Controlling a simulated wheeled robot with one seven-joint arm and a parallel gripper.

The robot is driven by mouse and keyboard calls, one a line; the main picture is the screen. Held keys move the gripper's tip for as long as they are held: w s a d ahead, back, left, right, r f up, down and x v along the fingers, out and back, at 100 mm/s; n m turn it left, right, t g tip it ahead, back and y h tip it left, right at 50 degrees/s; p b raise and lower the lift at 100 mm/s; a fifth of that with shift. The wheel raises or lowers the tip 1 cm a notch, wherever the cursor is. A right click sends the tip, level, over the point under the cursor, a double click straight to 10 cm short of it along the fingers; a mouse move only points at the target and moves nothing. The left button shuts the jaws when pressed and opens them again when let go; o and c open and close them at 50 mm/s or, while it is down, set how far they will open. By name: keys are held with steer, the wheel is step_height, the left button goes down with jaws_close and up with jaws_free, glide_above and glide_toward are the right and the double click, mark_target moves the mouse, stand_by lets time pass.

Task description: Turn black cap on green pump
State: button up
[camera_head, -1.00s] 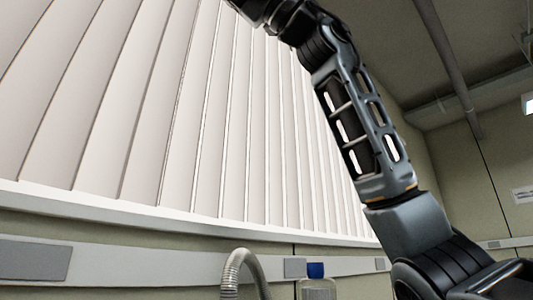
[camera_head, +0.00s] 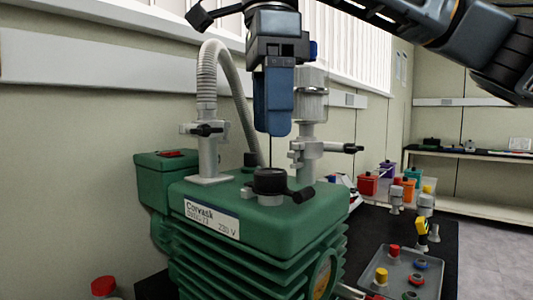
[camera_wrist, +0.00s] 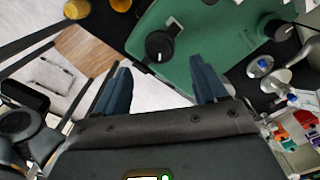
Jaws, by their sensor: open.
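The green pump (camera_head: 255,225) stands in front of me, with a white Corvask label on its front edge. A wide black cap (camera_head: 270,181) with a short black lever at its right sits on its top. My gripper (camera_head: 276,132) points down above the cap in the head view, with a gap between its fingertips and the cap. In the wrist view my blue fingers (camera_wrist: 160,68) are spread with nothing between them. The green pump (camera_wrist: 215,40) fills the upper right there. Two round black parts show on it; I cannot tell which is the cap.
A grey hose (camera_head: 207,75) and white fittings with black levers (camera_head: 318,148) rise from the pump beside my gripper. A grey tray (camera_head: 400,272) with coloured parts lies at right. A red-capped bottle (camera_head: 104,287) is at lower left. Floor is clear at far right.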

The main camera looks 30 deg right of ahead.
mark_target(270, 171)
step_height(270, 171, down, 6)
stand_by(0.4)
